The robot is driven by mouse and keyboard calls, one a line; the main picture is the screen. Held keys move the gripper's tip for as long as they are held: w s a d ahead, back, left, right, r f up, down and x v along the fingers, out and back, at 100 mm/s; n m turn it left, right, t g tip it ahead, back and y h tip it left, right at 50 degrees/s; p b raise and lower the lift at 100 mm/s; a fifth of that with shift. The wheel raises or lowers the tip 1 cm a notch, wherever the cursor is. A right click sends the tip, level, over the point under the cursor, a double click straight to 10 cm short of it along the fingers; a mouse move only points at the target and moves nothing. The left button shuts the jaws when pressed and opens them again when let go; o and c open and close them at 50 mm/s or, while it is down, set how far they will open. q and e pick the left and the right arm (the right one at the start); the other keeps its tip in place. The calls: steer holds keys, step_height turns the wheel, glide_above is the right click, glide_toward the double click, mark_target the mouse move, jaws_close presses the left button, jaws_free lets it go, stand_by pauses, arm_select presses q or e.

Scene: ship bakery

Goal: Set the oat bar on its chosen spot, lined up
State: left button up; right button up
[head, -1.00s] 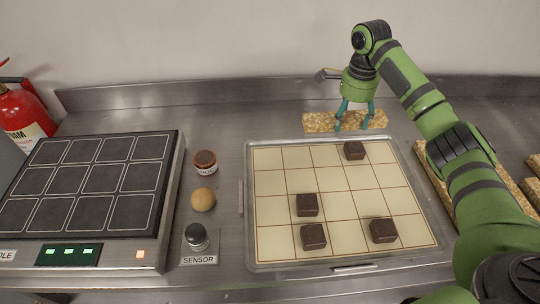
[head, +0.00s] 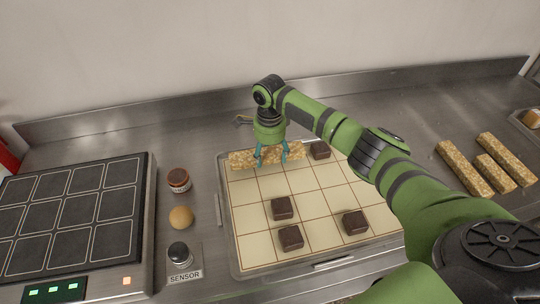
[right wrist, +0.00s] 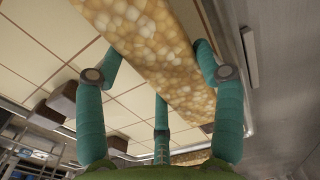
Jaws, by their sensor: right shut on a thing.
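The oat bar (head: 267,158) is long, pale and grainy. My right gripper (head: 271,160) is shut on it near its middle. The bar lies crosswise over the back left edge of the gridded tray (head: 236,264), roughly along the back row. I cannot tell whether it touches the tray. In the right wrist view the bar (right wrist: 150,50) runs diagonally between the teal fingers of the right gripper (right wrist: 158,75), with the tray's grid lines behind it. My left gripper is not in view.
Several dark brown cubes stand on the tray; one cube (head: 320,150) is just right of the bar. Other oat bars (head: 464,169) lie on the right counter.

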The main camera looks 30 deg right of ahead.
mark_target(270, 154)
steer(key=shift+f, duration=1)
steer(key=shift+f, duration=0.1)
steer(key=o, duration=1.3)
step_height(270, 154, up, 12)
steer(key=b, duration=0.1)
